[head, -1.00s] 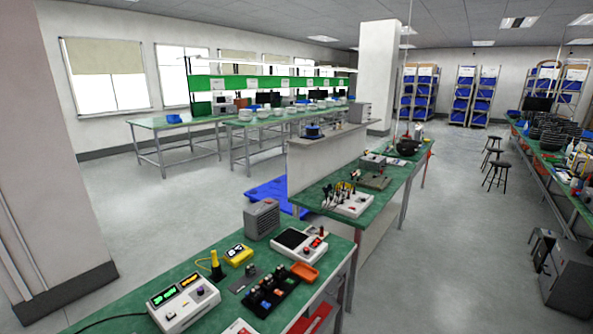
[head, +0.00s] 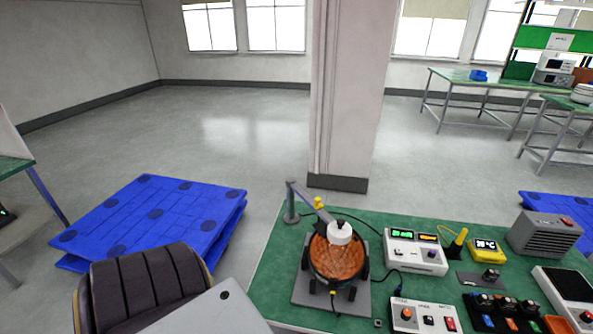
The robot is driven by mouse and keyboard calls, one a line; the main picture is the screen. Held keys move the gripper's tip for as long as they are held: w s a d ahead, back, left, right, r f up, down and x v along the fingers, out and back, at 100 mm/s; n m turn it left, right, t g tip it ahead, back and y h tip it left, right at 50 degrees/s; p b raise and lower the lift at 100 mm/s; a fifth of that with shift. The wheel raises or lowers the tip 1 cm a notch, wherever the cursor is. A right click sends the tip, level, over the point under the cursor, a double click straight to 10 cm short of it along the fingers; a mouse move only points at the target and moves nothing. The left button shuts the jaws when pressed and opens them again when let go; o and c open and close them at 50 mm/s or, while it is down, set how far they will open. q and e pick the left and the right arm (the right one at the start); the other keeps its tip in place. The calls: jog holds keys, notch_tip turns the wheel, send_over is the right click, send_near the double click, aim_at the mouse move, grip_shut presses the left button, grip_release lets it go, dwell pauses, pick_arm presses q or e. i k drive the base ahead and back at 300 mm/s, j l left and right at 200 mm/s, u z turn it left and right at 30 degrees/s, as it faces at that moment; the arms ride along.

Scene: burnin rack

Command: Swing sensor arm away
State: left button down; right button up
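The sensor arm (head: 308,200) is a grey jointed arm on a post at the left of the green bench in the head view. It reaches over a round orange-brown disc (head: 338,258) in a dark ring on a grey plate. A white cylindrical head (head: 340,233) at the arm's end sits over the disc; I cannot tell whether it touches it. A yellow part shows on the arm. Neither of my grippers is in view.
The green bench (head: 275,290) also holds a white display unit (head: 416,252), a white control box (head: 424,315), a yellow meter (head: 488,250) and a grey box (head: 545,233). A dark chair (head: 145,285) and a blue pallet (head: 150,215) stand left. A pillar (head: 345,90) rises behind.

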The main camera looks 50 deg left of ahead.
aim_at(339, 232)
jog(key=u, duration=1.4)
